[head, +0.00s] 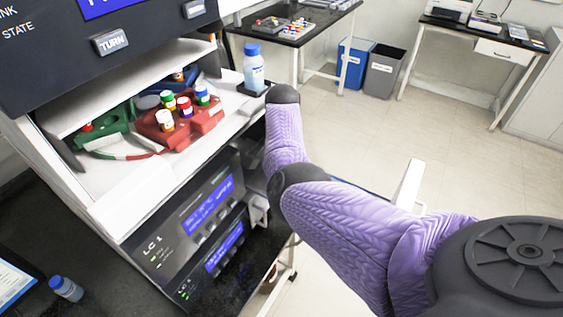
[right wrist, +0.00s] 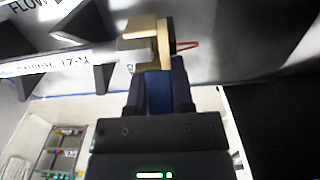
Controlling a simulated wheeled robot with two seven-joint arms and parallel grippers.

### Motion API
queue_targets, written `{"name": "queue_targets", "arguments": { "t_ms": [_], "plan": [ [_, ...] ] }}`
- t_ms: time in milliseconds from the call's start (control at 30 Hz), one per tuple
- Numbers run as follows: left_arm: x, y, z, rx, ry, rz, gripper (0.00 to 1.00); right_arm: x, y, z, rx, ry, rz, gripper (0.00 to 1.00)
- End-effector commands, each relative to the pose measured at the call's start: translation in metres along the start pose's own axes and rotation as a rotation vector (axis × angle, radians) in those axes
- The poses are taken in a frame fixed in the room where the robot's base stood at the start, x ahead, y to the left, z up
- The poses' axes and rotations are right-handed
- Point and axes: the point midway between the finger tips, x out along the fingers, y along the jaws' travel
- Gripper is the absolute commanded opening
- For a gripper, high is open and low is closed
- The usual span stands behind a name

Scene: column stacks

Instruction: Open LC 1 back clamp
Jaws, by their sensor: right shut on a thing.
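The LC 1 unit (head: 190,225) is the dark module with a blue display in the column stack in the head view. A pale bracket-like part (head: 258,210) sits at its right side, partly behind my arm. In the right wrist view my right gripper (right wrist: 156,78) is shut on the clamp (right wrist: 147,35), a tan piece with a grey block and a dark disc. The fingertips are at its lower edge. The head view hides this gripper behind my purple right arm and the stack. My left gripper is in neither view.
A tray rack of red and green holders (head: 185,120) with capped vials stands on the stack's shelf. A blue-capped bottle (head: 254,68) stands at the shelf's right end. Another small bottle (head: 66,288) is at lower left. Open floor lies right of the stack.

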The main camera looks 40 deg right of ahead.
Motion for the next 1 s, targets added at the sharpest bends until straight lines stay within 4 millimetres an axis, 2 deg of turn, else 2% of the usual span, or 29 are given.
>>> {"name": "queue_targets", "arguments": {
  "t_ms": [67, 100, 233, 467, 567, 800, 900, 1000],
  "plan": [
    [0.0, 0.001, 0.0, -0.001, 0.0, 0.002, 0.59, 0.002, 0.001, 0.001, 0.0, -0.005, 0.003, 0.0],
    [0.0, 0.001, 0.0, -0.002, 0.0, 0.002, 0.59, 0.002, 0.001, 0.001, 0.0, -0.005, 0.003, 0.38],
    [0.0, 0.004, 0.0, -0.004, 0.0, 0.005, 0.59, 0.001, 0.001, 0.001, 0.0, -0.004, 0.003, 0.65],
    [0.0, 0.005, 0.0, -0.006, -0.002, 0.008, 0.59, 0.001, 0.0, 0.001, 0.0, -0.001, 0.002, 0.65],
    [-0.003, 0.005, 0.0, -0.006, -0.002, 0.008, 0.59, -0.007, 0.0, 0.0, 0.0, 0.001, 0.0, 0.65],
    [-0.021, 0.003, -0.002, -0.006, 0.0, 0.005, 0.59, -0.068, 0.0, 0.0, 0.001, 0.001, -0.002, 0.65],
    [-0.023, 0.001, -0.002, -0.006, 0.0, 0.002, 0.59, -0.086, 0.0, 0.0, 0.001, 0.001, -0.001, 0.65],
    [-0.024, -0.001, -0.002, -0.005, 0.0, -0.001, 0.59, -0.096, 0.0, 0.0, 0.0, -0.001, 0.001, 0.65]
  ]
}}
